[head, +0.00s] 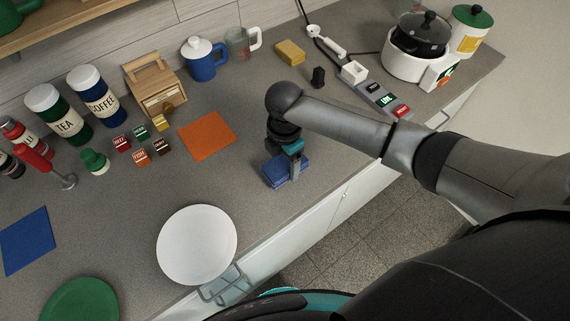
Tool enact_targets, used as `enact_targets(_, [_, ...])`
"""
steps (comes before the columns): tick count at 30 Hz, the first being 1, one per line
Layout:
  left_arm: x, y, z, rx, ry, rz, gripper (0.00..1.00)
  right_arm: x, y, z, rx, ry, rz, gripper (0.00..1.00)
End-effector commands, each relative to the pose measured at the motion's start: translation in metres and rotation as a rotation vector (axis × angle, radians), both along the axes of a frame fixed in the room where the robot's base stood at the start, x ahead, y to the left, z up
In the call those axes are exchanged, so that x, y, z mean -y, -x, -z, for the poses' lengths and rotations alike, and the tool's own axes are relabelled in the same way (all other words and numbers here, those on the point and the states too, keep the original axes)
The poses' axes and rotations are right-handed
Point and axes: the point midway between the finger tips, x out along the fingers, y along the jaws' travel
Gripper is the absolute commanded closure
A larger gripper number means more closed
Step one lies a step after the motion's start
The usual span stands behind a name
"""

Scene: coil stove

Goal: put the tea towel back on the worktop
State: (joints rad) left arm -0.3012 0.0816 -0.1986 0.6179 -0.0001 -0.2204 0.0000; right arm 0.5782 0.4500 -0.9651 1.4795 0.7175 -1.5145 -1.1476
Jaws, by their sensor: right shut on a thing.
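A folded blue cloth, which looks like the tea towel (275,178), is at the worktop's front edge, right of the white plate. My right gripper (287,168) points down over it and is shut on it. The towel appears to lie on or just above the worktop (335,128); I cannot tell if it touches. The fingertips are partly hidden by the gripper body and the towel. My left gripper is not in view.
A white plate (197,245) lies at the front edge above a wire handle. An orange mat (207,136) lies behind the towel. Small spice boxes, a wooden bread box (155,88), a blue jug (204,62) and a rice cooker (418,50) stand further back. Worktop around the towel is clear.

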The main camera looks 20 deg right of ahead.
Motion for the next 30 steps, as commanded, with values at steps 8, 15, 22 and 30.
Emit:
enact_targets(8, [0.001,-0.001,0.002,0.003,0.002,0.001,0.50,0.000,0.000,0.015,0.002,-0.001,0.000,0.84])
enact_targets(15, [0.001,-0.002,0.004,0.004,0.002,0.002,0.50,0.000,0.000,0.018,0.001,0.000,0.000,0.84])
enact_targets(22, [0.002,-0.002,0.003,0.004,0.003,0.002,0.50,0.000,0.000,0.018,0.001,0.000,0.000,0.01])
enact_targets(30, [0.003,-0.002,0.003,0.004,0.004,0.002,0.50,0.000,0.000,0.017,0.001,0.000,0.000,0.00])
